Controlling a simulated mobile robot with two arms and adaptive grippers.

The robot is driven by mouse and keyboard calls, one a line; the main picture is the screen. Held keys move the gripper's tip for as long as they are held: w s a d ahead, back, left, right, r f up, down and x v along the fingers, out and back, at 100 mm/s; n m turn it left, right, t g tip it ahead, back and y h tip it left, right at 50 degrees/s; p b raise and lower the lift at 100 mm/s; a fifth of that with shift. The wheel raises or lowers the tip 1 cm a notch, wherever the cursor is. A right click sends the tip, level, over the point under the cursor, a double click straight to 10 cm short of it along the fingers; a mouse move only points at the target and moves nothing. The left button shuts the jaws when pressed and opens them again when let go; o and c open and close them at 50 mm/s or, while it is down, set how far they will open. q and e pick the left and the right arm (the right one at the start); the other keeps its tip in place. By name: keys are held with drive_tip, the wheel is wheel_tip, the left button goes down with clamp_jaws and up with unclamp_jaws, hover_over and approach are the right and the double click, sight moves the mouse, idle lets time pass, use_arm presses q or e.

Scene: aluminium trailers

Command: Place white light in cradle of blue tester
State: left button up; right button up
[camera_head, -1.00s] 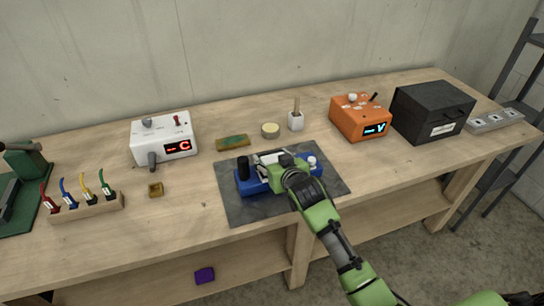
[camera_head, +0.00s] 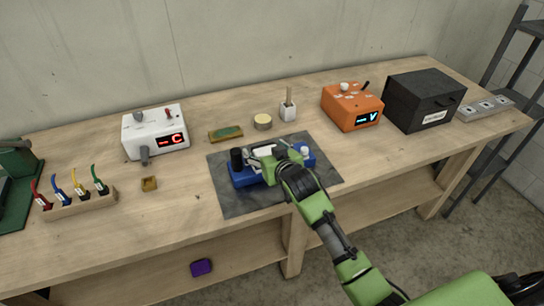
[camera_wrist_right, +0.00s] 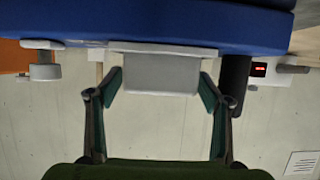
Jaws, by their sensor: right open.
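The blue tester (camera_head: 243,179) lies on the dark grey mat (camera_head: 238,205) in the head view, with a black knob at its left end and a white knob at its right. The white light (camera_head: 264,150) is on top of the tester, partly hidden by my right gripper (camera_head: 268,157). In the right wrist view the light (camera_wrist_right: 160,74) lies against the blue tester (camera_wrist_right: 180,32). My right gripper (camera_wrist_right: 161,88) is open there, one finger on each side of the light with gaps. How the light sits in the cradle is hidden. My left gripper is out of view.
A white box with a red display (camera_head: 155,133) stands at the back left, an orange box (camera_head: 352,108) and a black box (camera_head: 423,100) at the right. A rack of coloured tools (camera_head: 75,202) is at the left. The mat's front left is clear.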

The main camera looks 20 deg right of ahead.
drive_tip(key=b+v, duration=0.1)
drive_tip(key=v, duration=1)
drive_tip(key=shift+s, duration=0.2)
drive_tip(key=s+f+n+g, duration=0.1)
drive_tip(key=s+f+g, duration=0.4)
drive_tip(key=s+f, duration=0.7)
drive_tip(key=s+f+n+g, duration=0.1)
drive_tip(key=s+f+g, duration=0.4)
drive_tip(key=s, duration=1.3)
wheel_tip(320, 180, down, 28)
drive_tip(key=s+g, duration=0.1)
drive_tip(key=s, duration=0.2)
drive_tip(key=s+d+f+g+b, duration=0.1)
drive_tip(key=s+d+f, duration=0.2)
drive_tip(key=s+f, duration=1.2)
drive_tip(key=shift+s+d+g, duration=0.15)
drive_tip(key=shift+s+g, duration=0.15)
drive_tip(key=shift+s, duration=0.3)
